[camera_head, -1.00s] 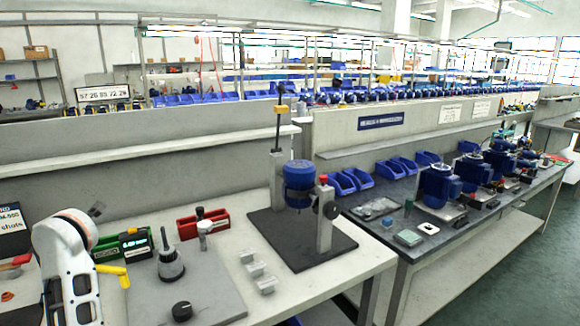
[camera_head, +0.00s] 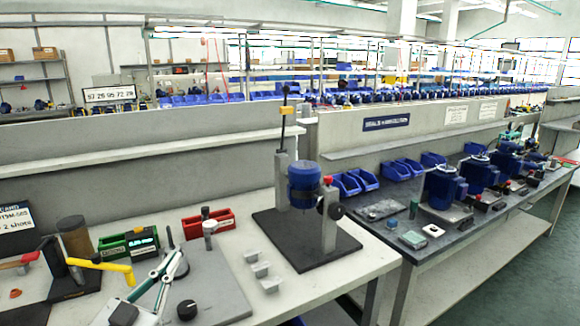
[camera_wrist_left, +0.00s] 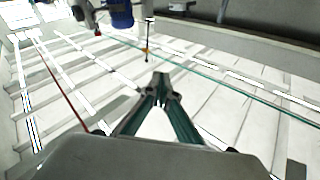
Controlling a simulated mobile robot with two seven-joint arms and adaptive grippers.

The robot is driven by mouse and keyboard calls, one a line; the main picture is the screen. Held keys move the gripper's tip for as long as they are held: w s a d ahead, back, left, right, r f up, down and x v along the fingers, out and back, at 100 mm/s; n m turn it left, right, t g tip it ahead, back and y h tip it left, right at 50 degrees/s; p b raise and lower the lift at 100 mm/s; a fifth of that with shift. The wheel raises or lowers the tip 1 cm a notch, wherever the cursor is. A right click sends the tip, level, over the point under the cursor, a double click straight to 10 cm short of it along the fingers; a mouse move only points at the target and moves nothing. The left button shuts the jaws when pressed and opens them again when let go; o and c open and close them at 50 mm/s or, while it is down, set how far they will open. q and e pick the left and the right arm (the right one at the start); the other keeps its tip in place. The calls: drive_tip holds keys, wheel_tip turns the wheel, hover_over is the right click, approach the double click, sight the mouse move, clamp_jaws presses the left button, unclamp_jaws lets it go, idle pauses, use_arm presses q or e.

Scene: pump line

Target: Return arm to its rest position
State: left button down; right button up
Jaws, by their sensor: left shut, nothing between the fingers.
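My left gripper (camera_head: 178,256) shows at the lower left of the head view, over the near left part of the workbench (camera_head: 352,262). Its teal and grey fingers are shut with nothing between them. In the left wrist view the closed fingertips (camera_wrist_left: 160,80) meet at the middle of the picture. Part of the grey plate and whatever stands behind the fingers is hidden. My right gripper is in neither view.
Close by stand a yellow-handled tool (camera_head: 108,268), a green box with a display (camera_head: 128,243), a red bin (camera_head: 208,222) and a black knob (camera_head: 187,310). A blue motor (camera_head: 303,184) sits in a fixture to the right.

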use_arm(q)
drive_tip(key=s+f+m+g+y, duration=0.15)
drive_tip(key=s+f+g, duration=0.3)
drive_tip(key=f, duration=0.55)
drive_tip(key=s+f+m+g+y, duration=0.15)
drive_tip(key=s+f+g, duration=0.3)
drive_tip(key=f, duration=0.55)
drive_tip(key=s+a+f+g+y, duration=0.25)
drive_tip(key=s+a+f, duration=0.2)
drive_tip(key=s, duration=0.25)
drive_tip(key=s+a+f+g+y, duration=0.2)
drive_tip(key=s+a+f+y, duration=0.1)
drive_tip(key=s+a, duration=0.3)
drive_tip(key=d+f+n+t+h, duration=0.3)
drive_tip(key=d+f+h, duration=0.4)
drive_tip(key=d+f, duration=0.6)
drive_tip(key=d+t, duration=0.1)
drive_tip(key=d, duration=0.3)
drive_tip(key=shift+w+n, duration=0.2)
drive_tip(key=shift+n, duration=0.1)
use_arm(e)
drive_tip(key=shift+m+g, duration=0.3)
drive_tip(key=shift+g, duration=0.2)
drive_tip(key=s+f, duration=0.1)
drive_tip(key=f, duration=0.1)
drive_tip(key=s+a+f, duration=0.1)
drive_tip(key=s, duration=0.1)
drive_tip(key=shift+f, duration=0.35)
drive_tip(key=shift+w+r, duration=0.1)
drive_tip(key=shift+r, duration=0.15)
